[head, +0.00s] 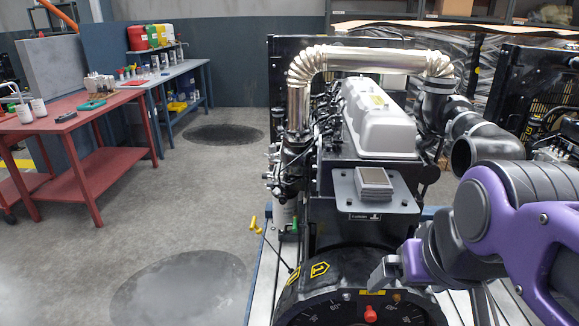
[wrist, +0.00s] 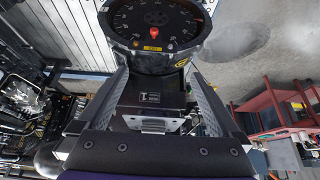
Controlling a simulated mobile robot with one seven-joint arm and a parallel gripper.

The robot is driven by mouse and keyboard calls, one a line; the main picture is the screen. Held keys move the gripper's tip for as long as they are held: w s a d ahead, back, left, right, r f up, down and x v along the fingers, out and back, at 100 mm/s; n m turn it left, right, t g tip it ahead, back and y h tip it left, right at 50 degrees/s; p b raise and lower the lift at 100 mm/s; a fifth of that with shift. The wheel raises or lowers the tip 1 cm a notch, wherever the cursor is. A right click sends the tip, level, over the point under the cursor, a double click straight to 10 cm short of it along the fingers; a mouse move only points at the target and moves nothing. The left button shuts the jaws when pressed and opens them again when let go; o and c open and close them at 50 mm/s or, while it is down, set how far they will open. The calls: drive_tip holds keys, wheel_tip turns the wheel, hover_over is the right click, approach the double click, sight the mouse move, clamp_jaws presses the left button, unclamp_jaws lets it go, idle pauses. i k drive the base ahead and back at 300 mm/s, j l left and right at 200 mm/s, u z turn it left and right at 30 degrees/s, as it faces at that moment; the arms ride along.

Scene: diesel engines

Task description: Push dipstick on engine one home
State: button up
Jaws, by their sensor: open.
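Engine one (head: 380,125) stands in the middle of the head view, with a silver valve cover. A yellow tag (head: 320,269) that seems to read 1 is on its round black housing. Small yellow handles (head: 257,230) show left of the engine; a thin dark rod slopes from near one toward the housing, and may be the dipstick. I cannot tell how deep it sits. My gripper (head: 385,272) is in front of the housing, right of these handles and apart from them. In the wrist view my gripper (wrist: 160,78) is open and empty, its fingers spread toward the housing (wrist: 155,60).
A green handle (head: 295,225) is beside the engine. A red knob (head: 370,314) is on the housing's dial face. A red workbench (head: 100,130) and a blue bench (head: 180,72) stand at left. The floor between benches and engine is clear. Another engine is at far right.

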sight(259, 230)
drive_tip(key=k+j+z, duration=0.1)
drive_tip(key=j, duration=0.3)
drive_tip(key=k+j+z, duration=0.1)
drive_tip(key=k+j, duration=0.2)
drive_tip(key=k+j+z, duration=0.1)
drive_tip(key=j, duration=0.35)
drive_tip(key=j+z, duration=0.1)
drive_tip(key=j, duration=0.35)
drive_tip(key=j+z, duration=0.25)
drive_tip(key=j, duration=0.55)
